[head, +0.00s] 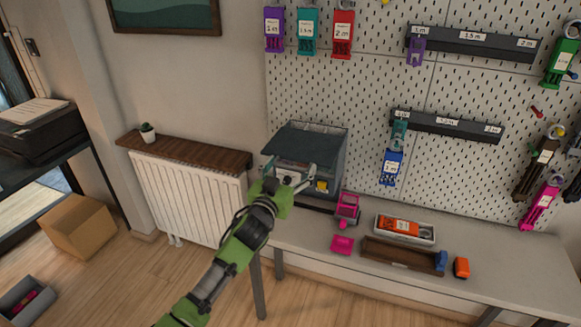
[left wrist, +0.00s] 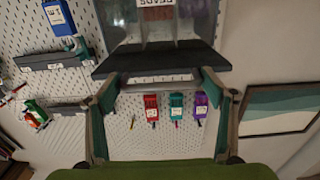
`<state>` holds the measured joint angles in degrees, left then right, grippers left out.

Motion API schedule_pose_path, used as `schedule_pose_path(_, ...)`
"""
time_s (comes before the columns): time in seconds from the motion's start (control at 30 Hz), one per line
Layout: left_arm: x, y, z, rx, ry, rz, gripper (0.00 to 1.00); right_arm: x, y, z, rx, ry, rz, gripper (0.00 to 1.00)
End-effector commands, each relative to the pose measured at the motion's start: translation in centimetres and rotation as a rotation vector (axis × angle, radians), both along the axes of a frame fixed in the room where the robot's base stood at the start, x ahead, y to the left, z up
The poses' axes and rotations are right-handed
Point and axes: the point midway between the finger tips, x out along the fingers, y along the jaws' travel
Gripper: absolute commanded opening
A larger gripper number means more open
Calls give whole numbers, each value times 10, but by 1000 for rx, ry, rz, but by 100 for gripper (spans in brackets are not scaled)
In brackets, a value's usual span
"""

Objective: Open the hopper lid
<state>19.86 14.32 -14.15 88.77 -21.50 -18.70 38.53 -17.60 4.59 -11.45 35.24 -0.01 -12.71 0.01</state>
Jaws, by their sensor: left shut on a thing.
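The hopper (head: 338,168) is a dark box at the left end of the worktable. Its dark teal lid (head: 310,138) slopes over the top; how far it is raised is hard to tell. My left gripper (head: 290,170) is at the hopper's front, below the lid's front edge. In the left wrist view, the clear-sided hopper (left wrist: 190,25) carries an upside-down bead label. My right gripper is out of view.
The worktable (head: 500,275) holds a pink toy-like item (head: 347,208), a white tray (head: 420,240), a brown tray (head: 375,253) and an orange piece (head: 461,267). A pegboard (head: 350,95) with coloured tagged holders stands behind. A radiator (head: 190,195) is left of the table.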

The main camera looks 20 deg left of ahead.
Motion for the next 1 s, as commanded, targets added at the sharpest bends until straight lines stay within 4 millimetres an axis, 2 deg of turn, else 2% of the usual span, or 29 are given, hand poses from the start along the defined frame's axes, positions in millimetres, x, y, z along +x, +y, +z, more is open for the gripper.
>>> schedule_pose_path(0.1,0,-2,-2,-3,2,-2,82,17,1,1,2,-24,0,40)
schedule_pose_path(0.17,0,-1,-2,-3,2,-2,82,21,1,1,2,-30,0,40)
schedule_pose_path(0.27,0,-1,-2,-2,2,-2,82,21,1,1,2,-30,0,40)
schedule_pose_path(0.37,-1,-1,-2,-1,2,-1,82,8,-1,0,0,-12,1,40)
schedule_pose_path(0.47,-7,-1,-2,-2,2,-2,82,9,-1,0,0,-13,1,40)
schedule_pose_path(0.57,-20,0,-3,-1,4,-2,82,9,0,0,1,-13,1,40)
schedule_pose_path(1.0,-102,2,-2,-4,3,-3,82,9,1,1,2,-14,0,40)
